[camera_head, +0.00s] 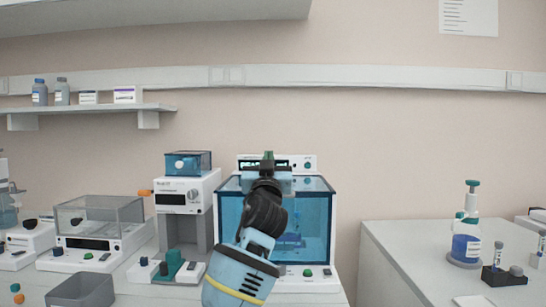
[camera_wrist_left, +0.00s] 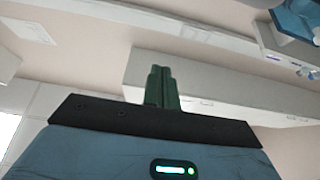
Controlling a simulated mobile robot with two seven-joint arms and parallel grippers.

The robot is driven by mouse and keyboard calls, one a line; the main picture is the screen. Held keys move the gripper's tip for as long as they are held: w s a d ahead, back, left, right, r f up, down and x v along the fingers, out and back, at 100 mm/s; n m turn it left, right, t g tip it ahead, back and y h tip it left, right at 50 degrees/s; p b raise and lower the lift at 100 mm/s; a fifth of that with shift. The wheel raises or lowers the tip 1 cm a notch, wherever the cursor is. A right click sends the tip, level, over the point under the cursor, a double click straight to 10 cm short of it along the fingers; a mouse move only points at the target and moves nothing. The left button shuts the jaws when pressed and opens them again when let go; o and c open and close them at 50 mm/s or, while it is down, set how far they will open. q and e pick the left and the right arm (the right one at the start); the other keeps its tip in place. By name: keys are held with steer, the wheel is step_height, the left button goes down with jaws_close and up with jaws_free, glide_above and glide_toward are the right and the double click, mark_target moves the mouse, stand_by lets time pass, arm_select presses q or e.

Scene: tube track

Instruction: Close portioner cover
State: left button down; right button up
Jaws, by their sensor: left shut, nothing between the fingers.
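A white bench machine with a large blue see-through cover (camera_head: 318,215) stands in the middle of the head view; I take it to be the portioner. Its label is partly hidden, and I cannot tell how far the cover is open. My left gripper (camera_head: 268,156) is in front of the machine's top, at the height of its back panel, and its arm hides the middle of the cover. Its green fingers (camera_wrist_left: 162,87) are together and empty in the left wrist view. I cannot tell whether they touch the machine. My right gripper is not in view.
Left of the machine stand a dispenser with a small blue box (camera_head: 188,163) on top and a device with a grey clear lid (camera_head: 100,214). A grey bin (camera_head: 82,290) is in front. A separate bench (camera_head: 410,245) at right holds a blue bottle (camera_head: 466,245). A gap separates the benches.

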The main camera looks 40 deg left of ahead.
arm_select(q)
step_height(320, 180, down, 6)
steer(key=s+b, duration=0.1)
steer(key=b, duration=0.2)
steer(key=shift+d+b, duration=0.3)
steer(key=shift+d, duration=0.15)
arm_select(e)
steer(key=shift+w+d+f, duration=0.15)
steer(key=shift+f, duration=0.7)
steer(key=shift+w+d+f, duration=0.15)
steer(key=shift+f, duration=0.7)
arm_select(q)
steer(key=shift+f, duration=0.1)
